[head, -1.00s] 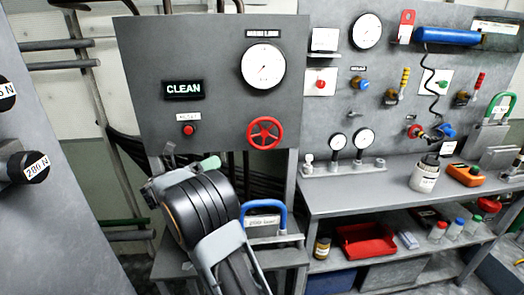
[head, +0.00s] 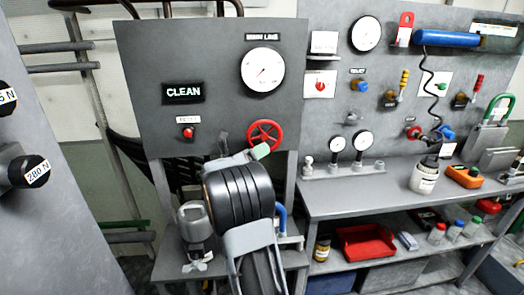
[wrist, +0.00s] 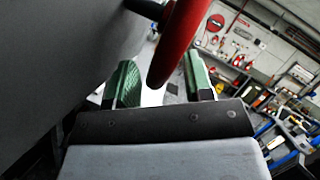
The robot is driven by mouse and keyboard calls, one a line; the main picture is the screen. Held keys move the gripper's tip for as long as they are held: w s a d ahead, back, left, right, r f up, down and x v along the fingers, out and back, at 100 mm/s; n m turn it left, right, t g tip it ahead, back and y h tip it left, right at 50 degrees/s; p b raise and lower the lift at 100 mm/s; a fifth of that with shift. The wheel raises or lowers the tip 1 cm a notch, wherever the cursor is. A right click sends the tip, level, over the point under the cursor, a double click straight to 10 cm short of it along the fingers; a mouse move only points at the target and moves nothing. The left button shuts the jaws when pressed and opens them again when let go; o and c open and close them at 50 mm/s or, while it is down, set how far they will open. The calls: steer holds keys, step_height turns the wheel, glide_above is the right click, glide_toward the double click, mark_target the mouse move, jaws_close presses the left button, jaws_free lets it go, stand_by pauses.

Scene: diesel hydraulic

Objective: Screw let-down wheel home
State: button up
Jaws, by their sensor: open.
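The let-down wheel appears to be the red handwheel (head: 264,134) on the grey panel, below the white main line gauge (head: 262,69). In the wrist view its red rim (wrist: 181,40) comes down between the green pads of my gripper (wrist: 160,84). The pads stand apart on either side of the rim, with a visible gap. In the head view my gripper (head: 259,152) is just below the wheel's lower edge, and the wheel's lower part is close to the green fingertip. How far the wheel is screwed in cannot be told.
A grey canister (head: 194,228) stands left of my arm. A blue handle (head: 282,219) is partly hidden behind the arm. The workbench (head: 330,204) lies to the right.

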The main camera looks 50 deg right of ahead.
steer(key=shift+s+d+r, duration=0.1)
steer(key=shift+d, duration=0.15)
jaws_close()
steer(key=shift+r, duration=0.1)
stand_by(0.3)
